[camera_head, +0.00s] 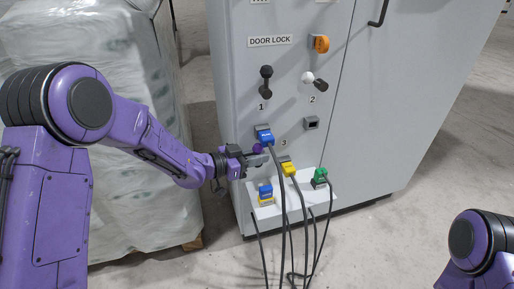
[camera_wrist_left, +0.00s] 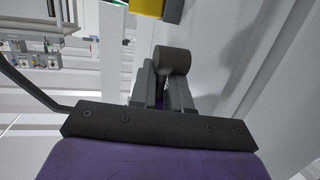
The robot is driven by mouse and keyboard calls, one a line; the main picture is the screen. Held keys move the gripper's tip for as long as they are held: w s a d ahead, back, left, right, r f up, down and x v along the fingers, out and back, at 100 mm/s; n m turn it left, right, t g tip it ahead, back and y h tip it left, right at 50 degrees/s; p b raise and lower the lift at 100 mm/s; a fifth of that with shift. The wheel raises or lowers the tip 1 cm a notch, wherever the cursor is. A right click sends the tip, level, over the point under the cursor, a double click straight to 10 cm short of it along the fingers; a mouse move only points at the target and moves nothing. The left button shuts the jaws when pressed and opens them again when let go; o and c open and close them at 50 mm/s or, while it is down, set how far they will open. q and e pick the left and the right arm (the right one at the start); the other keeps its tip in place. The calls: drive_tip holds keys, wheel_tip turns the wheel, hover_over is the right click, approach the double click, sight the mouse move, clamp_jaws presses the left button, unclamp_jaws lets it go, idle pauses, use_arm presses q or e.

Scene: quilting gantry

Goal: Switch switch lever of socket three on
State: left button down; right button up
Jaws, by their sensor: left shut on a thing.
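A grey cabinet (camera_head: 290,40) carries sockets and switch levers. The number 3 (camera_head: 283,143) is printed just above the socket holding a yellow plug (camera_head: 288,168). My left gripper (camera_head: 262,158) is at the panel, left of that plug and below a blue plug (camera_head: 265,136). In the left wrist view its fingers (camera_wrist_left: 163,92) are shut on a dark grey cylindrical handle (camera_wrist_left: 172,60), likely the switch lever of socket three. A purple round part (camera_head: 257,148) shows beside the fingers; the lever's angle is largely hidden. My right gripper is out of view.
Lever 1 (camera_head: 266,82), black, and lever 2 (camera_head: 318,84), with a white hub, are higher up. An empty socket (camera_head: 311,123) is at right. Cables (camera_head: 282,215) hang in front. A wrapped pallet (camera_head: 95,60) stands left.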

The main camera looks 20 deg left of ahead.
use_arm(q)
drive_tip(key=shift+w+r, duration=0.2)
drive_tip(key=shift+r, duration=0.2)
drive_tip(key=c, duration=1.2)
unclamp_jaws()
drive_tip(key=shift+d, duration=0.15)
drive_tip(key=shift+f, duration=0.1)
drive_tip(key=shift+s+a, duration=0.15)
drive_tip(key=shift+a, duration=0.05)
drive_tip(key=p+v, duration=0.2)
drive_tip(key=v, duration=0.8)
